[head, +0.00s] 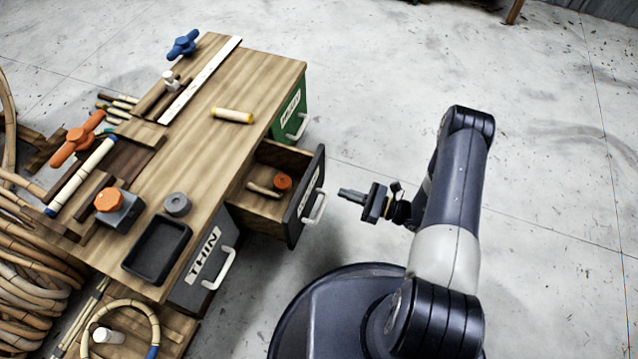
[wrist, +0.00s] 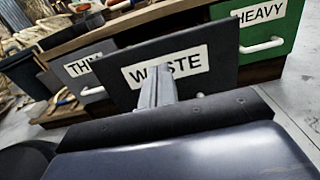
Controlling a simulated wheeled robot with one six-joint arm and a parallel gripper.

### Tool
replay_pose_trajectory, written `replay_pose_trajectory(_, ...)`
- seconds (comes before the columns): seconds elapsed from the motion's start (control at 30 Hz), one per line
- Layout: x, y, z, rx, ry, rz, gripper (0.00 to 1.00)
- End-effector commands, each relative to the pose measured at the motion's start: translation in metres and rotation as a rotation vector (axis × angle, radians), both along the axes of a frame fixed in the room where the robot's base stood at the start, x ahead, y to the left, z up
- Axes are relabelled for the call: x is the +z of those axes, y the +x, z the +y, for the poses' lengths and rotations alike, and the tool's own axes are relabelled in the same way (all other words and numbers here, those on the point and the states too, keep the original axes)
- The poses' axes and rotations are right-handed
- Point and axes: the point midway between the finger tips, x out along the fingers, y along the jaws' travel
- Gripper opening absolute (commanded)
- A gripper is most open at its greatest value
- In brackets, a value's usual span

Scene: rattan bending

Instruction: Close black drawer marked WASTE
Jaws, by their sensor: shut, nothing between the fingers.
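The black drawer marked WASTE (head: 305,197) is pulled out from the wooden bench, with its front panel and pale handle facing my arm. Inside it lie an orange-topped piece (head: 282,181) and a short tan stick (head: 262,189). In the wrist view the WASTE drawer front (wrist: 205,55) fills the middle, its label partly hidden by my fingers. My gripper (head: 342,194) is shut and empty, pointing at the drawer front, a short gap to the right of the handle (head: 314,207) in the head view. The fingers also show in the wrist view (wrist: 155,85).
The THIN drawer (head: 190,290) and the green HEAVY drawer (head: 291,112) flank it, both with handles and looking closed. The bench top (head: 215,130) bears a black tray (head: 157,250), clamps and rattan pieces. Coiled rattan (head: 30,270) lies at left. The floor at right is clear.

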Motion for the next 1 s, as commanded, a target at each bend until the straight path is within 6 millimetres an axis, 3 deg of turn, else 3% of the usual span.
replay_pose_trajectory(0.3, -0.001, 0.018, 0.054, 0.005, 0.000, -0.001, 0.00)
replay_pose_trajectory(0.5, -0.001, 0.027, 0.077, 0.003, -0.001, -0.002, 0.00)
replay_pose_trajectory(1.0, 0.000, 0.031, 0.086, 0.000, 0.000, -0.001, 0.00)
